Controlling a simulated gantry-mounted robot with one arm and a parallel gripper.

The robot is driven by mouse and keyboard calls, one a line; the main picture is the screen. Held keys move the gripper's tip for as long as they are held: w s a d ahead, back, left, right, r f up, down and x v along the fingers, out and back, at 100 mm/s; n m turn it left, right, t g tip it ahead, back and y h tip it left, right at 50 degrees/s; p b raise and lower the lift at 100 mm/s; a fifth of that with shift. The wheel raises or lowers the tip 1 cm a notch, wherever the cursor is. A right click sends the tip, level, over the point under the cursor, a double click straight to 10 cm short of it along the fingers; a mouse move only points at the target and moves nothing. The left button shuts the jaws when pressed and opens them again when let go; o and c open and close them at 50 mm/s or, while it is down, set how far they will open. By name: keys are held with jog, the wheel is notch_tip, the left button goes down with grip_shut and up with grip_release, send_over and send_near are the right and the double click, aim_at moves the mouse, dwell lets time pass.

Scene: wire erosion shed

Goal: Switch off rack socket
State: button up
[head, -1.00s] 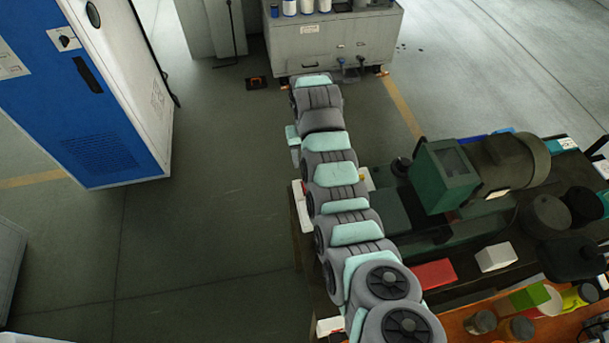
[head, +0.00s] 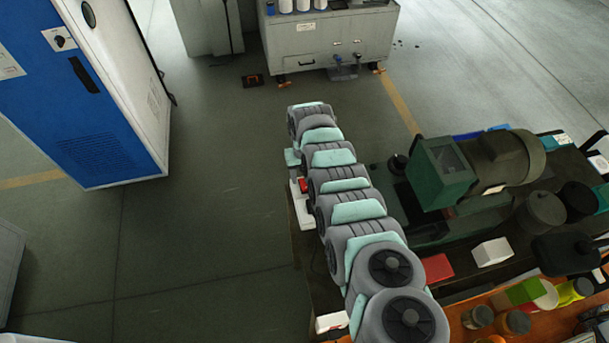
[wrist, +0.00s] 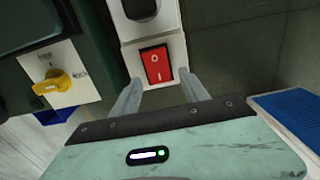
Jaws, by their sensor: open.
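The rack socket (wrist: 172,42) is a white strip with a black outlet and a red rocker switch (wrist: 156,66) marked O and I, in the upper middle of the wrist view. In the head view the white strip (head: 300,212) shows beside my arm at the bench's left edge, with a bit of red (head: 304,185). My gripper (wrist: 162,88) is open and empty; its two fingers point toward the switch, one on each side below it. I cannot tell whether a finger touches the strip. My arm hides the gripper in the head view.
A green machine (head: 445,175) stands on the bench right of my arm. A yellow rotary knob (wrist: 55,84) on a white plate sits left of the socket. A red box (head: 437,268) and a white box (head: 491,251) lie on the bench.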

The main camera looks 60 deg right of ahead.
jog(key=shift+c, duration=0.3)
grip_shut()
dwell(0.4)
